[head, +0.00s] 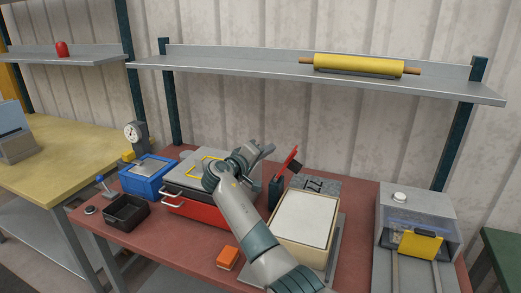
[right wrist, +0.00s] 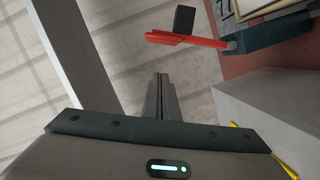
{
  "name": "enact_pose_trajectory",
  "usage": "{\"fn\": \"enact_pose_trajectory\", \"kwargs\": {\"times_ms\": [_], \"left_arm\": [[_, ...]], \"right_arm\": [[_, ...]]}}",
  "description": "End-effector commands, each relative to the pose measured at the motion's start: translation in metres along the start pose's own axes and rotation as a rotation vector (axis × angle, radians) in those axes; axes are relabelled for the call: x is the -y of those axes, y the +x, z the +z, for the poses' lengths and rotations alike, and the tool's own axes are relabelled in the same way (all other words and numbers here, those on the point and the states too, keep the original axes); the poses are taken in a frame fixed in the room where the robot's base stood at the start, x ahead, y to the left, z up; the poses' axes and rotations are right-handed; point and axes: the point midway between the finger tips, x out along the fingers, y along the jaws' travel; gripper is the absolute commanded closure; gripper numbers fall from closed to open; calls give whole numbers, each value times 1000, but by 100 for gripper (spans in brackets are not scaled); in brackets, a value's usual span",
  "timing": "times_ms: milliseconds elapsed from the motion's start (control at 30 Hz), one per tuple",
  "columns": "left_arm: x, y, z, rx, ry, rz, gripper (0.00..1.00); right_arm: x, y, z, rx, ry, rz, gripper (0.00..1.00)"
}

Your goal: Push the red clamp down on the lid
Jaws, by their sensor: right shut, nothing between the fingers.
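The red clamp (head: 289,161) stands raised and tilted on a dark post behind the middle of the red table. In the right wrist view the red clamp (right wrist: 180,40) has a black end piece and pivots on a dark bracket (right wrist: 265,38). A cream box with a pale flat top (head: 303,218), perhaps the lid, lies in front of the clamp. My right gripper (head: 267,150) is shut and empty, in the air to the left of the clamp and apart from it. Its closed fingers also show in the right wrist view (right wrist: 161,98). My left gripper is out of view.
A red box with a grey top and yellow handle (head: 180,204) is left of my arm. A blue box (head: 147,180), black tray (head: 126,212), orange block (head: 228,258) and grey machine (head: 415,205) stand around. A shelf (head: 230,62) with a yellow roller (head: 358,65) hangs above.

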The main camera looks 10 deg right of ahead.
Motion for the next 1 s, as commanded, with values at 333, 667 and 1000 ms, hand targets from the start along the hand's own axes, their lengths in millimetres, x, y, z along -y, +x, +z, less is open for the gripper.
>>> {"fn": "enact_pose_trajectory", "kwargs": {"times_ms": [333,667,1000], "left_arm": [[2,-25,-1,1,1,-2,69],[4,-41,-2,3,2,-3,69],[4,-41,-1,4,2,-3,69]], "right_arm": [[-2,28,13,0,-1,-1,100],[0,33,36,-1,-1,-1,100],[1,34,39,-1,0,-1,100]]}}
